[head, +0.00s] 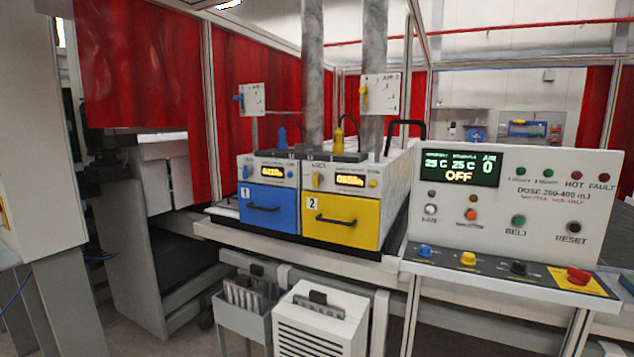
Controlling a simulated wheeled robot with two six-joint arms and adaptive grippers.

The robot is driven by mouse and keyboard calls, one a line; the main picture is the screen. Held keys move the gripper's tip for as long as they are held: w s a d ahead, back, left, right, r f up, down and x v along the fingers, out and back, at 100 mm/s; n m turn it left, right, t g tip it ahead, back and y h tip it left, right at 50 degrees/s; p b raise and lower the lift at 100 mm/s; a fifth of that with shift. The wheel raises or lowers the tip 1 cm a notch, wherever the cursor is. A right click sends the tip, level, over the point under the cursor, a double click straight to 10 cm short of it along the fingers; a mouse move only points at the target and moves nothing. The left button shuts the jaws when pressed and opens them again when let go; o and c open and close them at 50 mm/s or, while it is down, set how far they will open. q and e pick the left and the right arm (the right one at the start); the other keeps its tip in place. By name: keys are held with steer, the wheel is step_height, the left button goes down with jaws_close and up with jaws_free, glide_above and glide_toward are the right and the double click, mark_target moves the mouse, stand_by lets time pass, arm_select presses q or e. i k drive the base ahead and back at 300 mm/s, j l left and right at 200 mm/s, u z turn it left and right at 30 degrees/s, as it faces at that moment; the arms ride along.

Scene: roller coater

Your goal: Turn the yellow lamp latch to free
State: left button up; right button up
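The yellow lamp drawer (340,222), marked 2, sits in the lamp housing beside the blue drawer, and its front looks closed. A small yellow latch knob (317,180) is on the panel above it at the left, under small lettering that seems to read LOCK. The knob looks roughly upright, but its exact setting is too small to read. A lit display (350,180) and a small yellow button (373,183) are to its right. Neither of my grippers is in view.
The blue drawer (268,210), marked 1, is left of the yellow one. A yellow air lever (364,96) is on a plate above. The control console (510,200) at the right reads OFF and has a red button (578,275). Bins stand below the bench.

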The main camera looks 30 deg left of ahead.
mark_target(317, 177)
steer(key=u, duration=1.35)
steer(key=i+u, duration=0.25)
steer(key=i, duration=0.95)
